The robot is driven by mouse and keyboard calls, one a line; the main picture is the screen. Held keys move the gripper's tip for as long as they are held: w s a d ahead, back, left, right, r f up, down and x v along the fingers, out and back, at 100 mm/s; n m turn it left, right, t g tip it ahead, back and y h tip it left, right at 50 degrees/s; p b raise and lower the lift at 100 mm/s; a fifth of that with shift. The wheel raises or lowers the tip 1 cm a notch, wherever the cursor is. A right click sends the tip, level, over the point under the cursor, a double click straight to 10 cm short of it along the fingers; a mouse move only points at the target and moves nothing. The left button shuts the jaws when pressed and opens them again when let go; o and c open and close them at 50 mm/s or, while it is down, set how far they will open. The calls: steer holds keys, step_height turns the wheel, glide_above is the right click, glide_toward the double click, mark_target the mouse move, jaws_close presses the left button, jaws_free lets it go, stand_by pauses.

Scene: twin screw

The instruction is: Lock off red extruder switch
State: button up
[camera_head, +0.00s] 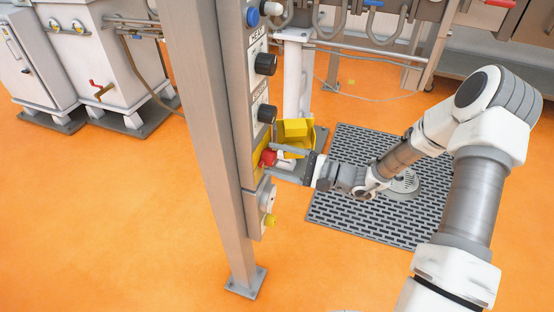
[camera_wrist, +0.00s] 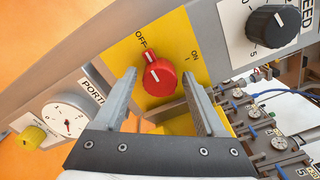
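The red extruder switch (camera_wrist: 160,78) is a round red knob on a yellow plate (camera_wrist: 185,45) marked OFF and ON. Its white pointer line is turned toward OFF. In the head view the red switch (camera_head: 268,158) sits on the side of the upright panel. My gripper (camera_wrist: 159,76) is open, with one finger on each side of the knob. Gaps show between the fingers and the knob in the wrist view. In the head view my gripper (camera_head: 274,163) reaches the panel from the right. I cannot tell how deep the fingertips are.
A black speed knob (camera_wrist: 273,27) is at upper right in the wrist view. A white dial (camera_wrist: 65,118) and a yellow knob (camera_wrist: 29,137) are at left. A metal post (camera_head: 205,130) carries the panel. A yellow bin (camera_head: 297,134) stands behind my gripper.

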steer(key=shift+o, duration=0.4)
steer(key=p+v, duration=0.3)
steer(key=v, duration=1.4)
steer(key=shift+d, duration=0.2)
steer(key=shift+s+r, duration=0.1)
